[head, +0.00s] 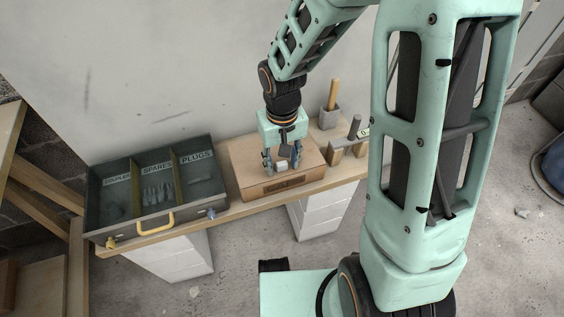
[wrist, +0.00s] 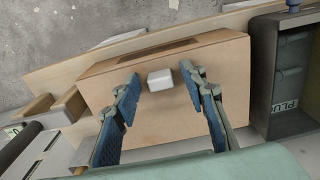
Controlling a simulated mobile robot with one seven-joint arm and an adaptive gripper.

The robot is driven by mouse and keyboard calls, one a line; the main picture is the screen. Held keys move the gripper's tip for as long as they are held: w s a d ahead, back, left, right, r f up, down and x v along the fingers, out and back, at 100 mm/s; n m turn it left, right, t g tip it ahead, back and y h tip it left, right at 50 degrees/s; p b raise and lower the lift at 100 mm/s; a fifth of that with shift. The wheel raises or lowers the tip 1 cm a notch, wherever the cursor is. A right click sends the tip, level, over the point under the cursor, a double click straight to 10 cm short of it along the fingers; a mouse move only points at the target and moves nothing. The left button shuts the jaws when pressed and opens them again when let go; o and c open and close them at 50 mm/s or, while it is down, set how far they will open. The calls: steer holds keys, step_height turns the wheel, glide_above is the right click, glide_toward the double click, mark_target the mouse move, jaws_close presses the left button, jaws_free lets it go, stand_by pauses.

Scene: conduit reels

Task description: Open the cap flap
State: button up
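A small pale grey block, which looks like the cap flap (head: 282,167), sits on the top of a tan wooden box (head: 248,165). In the wrist view the block (wrist: 160,79) shows a smooth, plain face, and I cannot make out a hinge or a gap. My gripper (head: 282,163) points down over the box. In the wrist view my gripper (wrist: 161,80) is open, with one blue-padded finger on each side of the block. Neither finger clearly touches it. The exact height of the fingertips above the box is hard to tell.
A grey divided tray (head: 120,208) with labels, loose parts and a yellow handle (head: 155,225) stands left of the box. A grey pot (head: 328,118) with a wooden handle stands behind right, near wooden blocks (head: 335,155). The wooden bench (head: 240,210) is narrow, with a wall behind.

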jaws_close()
steer(key=shift+r, duration=0.15)
stand_by(0.4)
